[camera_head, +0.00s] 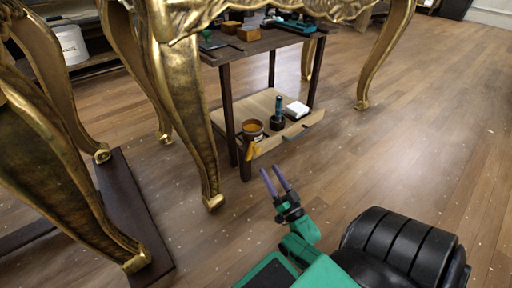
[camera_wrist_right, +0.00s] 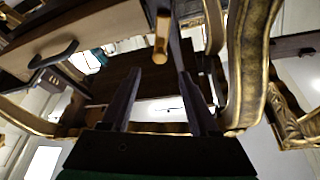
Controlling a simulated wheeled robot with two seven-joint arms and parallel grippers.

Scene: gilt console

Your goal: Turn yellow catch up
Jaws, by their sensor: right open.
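The yellow catch (camera_head: 251,150) hangs at the near corner of the small dark table's lower shelf, beside a front leg, its lower end slanting down. In the right wrist view the yellow catch (camera_wrist_right: 161,45) is a short bar beyond the fingertips, near the middle. My right gripper (camera_head: 271,170) is open, its two purple-grey fingers pointing up toward the shelf, below and right of the catch and apart from it. In the right wrist view the right gripper (camera_wrist_right: 156,78) has nothing between its fingers. My left gripper is not in view.
The lower shelf (camera_head: 240,108) carries a can (camera_head: 252,129), a dark teal bottle-like item (camera_head: 278,112) and a white block (camera_head: 297,108). Gilt console legs (camera_head: 190,110) stand close on the left. The wooden floor (camera_head: 420,130) at right is clear.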

